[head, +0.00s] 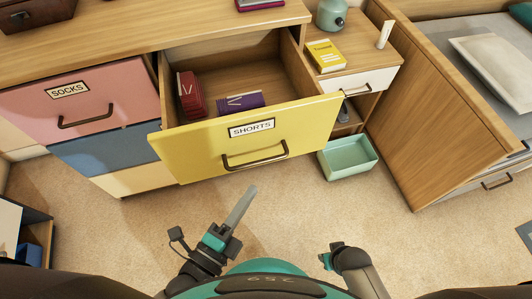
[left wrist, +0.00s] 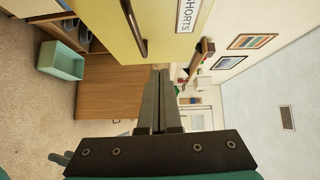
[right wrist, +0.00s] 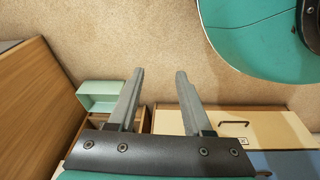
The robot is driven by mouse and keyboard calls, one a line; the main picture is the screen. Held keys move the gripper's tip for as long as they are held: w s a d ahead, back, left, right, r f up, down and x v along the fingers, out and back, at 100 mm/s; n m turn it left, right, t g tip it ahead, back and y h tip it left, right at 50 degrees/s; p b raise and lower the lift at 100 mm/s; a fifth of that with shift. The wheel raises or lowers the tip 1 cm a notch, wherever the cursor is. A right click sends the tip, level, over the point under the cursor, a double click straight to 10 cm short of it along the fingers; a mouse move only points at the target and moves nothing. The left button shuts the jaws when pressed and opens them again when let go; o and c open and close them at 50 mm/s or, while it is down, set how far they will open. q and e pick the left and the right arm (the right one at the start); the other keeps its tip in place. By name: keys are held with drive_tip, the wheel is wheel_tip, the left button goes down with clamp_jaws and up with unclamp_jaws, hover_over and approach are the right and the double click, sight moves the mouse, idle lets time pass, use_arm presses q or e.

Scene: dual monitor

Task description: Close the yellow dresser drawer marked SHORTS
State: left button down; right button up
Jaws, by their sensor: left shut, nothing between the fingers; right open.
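The yellow drawer front (head: 205,148) with the SHORTS label (head: 251,128) is pulled out of the wooden dresser. Its dark handle (head: 255,160) runs across the front. Inside lie a folded dark red garment (head: 190,95) and a folded purple one (head: 240,102). My left gripper (head: 248,190) is in front of the drawer, below the handle in the head view, apart from it. In the left wrist view the yellow front (left wrist: 170,25) is beyond my shut, empty fingers (left wrist: 158,75). My right gripper (right wrist: 160,75) is open and empty; its fingers are not clear in the head view.
A pink SOCKS drawer (head: 95,100) and a blue drawer (head: 105,150) are shut at left. A mint bin (head: 347,165) stands on the carpet right of the drawer. A nightstand (head: 350,55) and a wooden bed panel (head: 430,120) stand at right. Carpet before the drawer is clear.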

use_arm(q)
drive_tip(key=b, duration=0.4)
approach(273, 135)
drive_tip(key=w+d, duration=0.3)
drive_tip(key=shift+w+a+f, duration=0.1)
drive_tip(key=shift+w+f, duration=0.05)
drive_tip(key=shift+w, duration=0.85)
use_arm(e)
drive_tip(key=w+a+r, duration=0.2)
drive_tip(key=w+r, duration=0.2)
drive_tip(key=r, duration=0.4)
drive_tip(key=shift+w+r+t, duration=0.15)
drive_tip(key=shift+w+t, duration=0.15)
drive_tip(key=shift+t, duration=0.1)
drive_tip(key=shift+a, duration=0.1)
